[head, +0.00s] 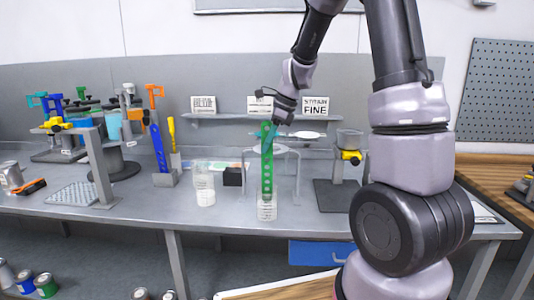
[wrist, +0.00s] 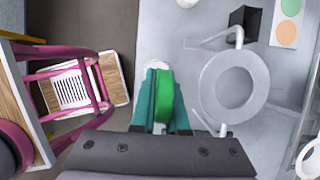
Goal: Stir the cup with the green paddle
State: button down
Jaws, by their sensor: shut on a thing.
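The green paddle (head: 267,172) is a long strip with a row of holes, held upright. It also shows end-on in the wrist view (wrist: 165,94). My gripper (head: 267,131) is shut on its upper end, with the teal fingers (wrist: 160,108) on both sides of it. The paddle's lower end is at a clear cup (head: 267,210) with whitish contents near the table's front edge, and appears to be inside its mouth. In the wrist view the paddle and fingers hide most of this cup. A second clear cup (head: 204,192) with whitish contents stands to the left.
A ring stand (head: 298,172) stands right behind the paddle; its ring (wrist: 206,88) is close to my gripper in the wrist view. A black block (head: 233,177) is behind the cups. A blue paddle (head: 158,148) and a yellow tool (head: 172,133) stand in a holder at left.

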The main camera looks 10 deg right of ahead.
jog(key=shift+r, duration=4.8)
